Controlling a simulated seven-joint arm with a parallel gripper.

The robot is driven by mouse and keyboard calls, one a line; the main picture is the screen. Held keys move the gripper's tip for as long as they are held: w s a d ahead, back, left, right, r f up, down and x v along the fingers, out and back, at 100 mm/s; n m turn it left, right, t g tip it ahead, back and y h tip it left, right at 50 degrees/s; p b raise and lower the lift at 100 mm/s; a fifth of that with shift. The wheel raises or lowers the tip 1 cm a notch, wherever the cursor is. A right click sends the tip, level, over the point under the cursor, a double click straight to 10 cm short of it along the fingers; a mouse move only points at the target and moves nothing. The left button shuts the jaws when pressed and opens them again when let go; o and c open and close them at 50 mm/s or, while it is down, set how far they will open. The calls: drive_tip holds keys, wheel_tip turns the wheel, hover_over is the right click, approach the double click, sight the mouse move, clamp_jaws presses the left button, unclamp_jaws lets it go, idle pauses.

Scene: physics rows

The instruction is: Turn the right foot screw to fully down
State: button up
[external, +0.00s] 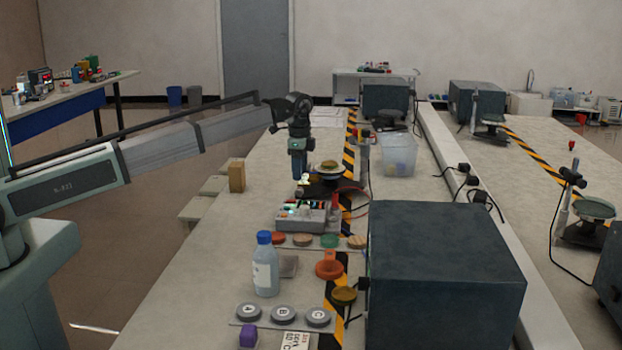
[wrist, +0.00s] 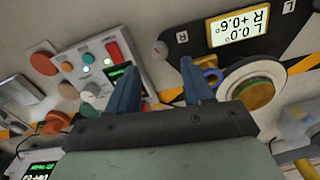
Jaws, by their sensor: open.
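In the wrist view a black plate (wrist: 235,62) carries a yellow display (wrist: 238,28) reading L 0.0° and R +0.6°, with small R and L labels beside it. A round pale disc with a brass-coloured centre (wrist: 257,92) sits by the plate. A small blue and orange part (wrist: 211,76) shows right beside my right finger; I cannot tell whether it is the right foot screw, nor whether the finger touches it. My gripper (wrist: 158,88) is open, its two blue fingers apart with nothing clearly held. In the external view my gripper (external: 299,178) points down beside the instrument (external: 328,168).
A control box (external: 305,217) with coloured buttons stands nearer the camera, with several coloured discs in front. A bottle (external: 265,265), a large dark box (external: 440,270), a wooden block (external: 237,176) and a clear bin (external: 398,155) also stand on the bench. The bench's left front is mostly clear.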

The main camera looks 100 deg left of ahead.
sight(300, 188)
wheel_tip(300, 188, up, 9)
drive_tip(key=shift+f, duration=0.2)
idle(0.6)
